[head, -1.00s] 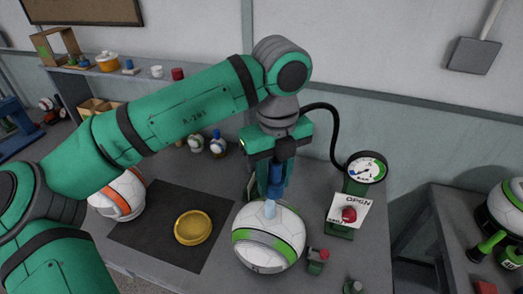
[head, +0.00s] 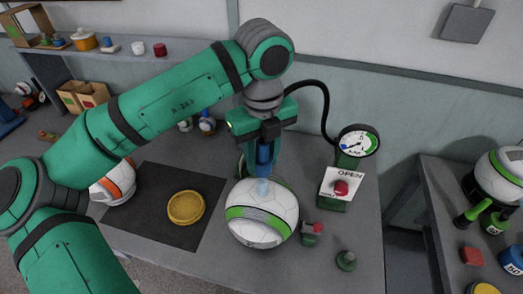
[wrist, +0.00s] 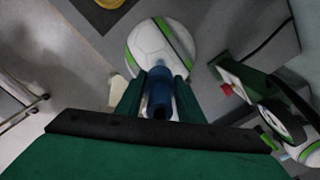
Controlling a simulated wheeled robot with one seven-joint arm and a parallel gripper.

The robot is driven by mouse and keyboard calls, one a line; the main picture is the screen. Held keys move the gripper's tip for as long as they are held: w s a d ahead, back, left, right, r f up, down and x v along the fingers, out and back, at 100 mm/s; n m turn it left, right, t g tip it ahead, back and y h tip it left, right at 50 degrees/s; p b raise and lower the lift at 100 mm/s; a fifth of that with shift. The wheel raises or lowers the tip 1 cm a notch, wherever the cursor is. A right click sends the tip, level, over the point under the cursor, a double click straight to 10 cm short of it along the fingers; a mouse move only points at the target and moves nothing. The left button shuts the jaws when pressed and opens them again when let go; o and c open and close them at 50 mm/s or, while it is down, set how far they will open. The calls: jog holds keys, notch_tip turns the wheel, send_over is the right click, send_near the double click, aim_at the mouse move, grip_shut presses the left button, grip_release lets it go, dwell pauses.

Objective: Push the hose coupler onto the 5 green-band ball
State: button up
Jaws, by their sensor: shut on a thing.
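The green-band ball (head: 270,205) is white with a bright green stripe and sits on the grey bench. It also shows at the top of the wrist view (wrist: 150,45). My gripper (head: 264,165) points down above the ball, shut on the blue hose coupler (head: 264,153). The coupler also shows between the fingers in the wrist view (wrist: 158,95). A pale blue translucent stem (head: 263,187) spans from the coupler's lower end to the ball's top. I cannot tell whether the coupler is seated on it.
A gauge (head: 358,141) with a black hose and a red-knobbed valve marked OPEN (head: 341,186) stand to the right. A dark mat (head: 155,222) with a yellow ring (head: 186,207) and an orange-band ball (head: 114,185) lie left.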

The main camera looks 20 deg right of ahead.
aim_at(262, 141)
jog(key=shift+w+f, duration=0.15)
jog(key=shift+f, duration=1.4)
jog(key=shift+d, duration=0.1)
jog(key=shift+s, duration=0.2)
jog(key=shift+w+f, duration=0.15)
jog(key=shift+f, duration=2)
dwell(0.5)
jog(key=o, duration=1.1)
jog(key=shift+o, duration=0.2)
jog(key=r, duration=1)
jog(key=shift+s+r, duration=0.2)
jog(key=shift+r, duration=0.2)
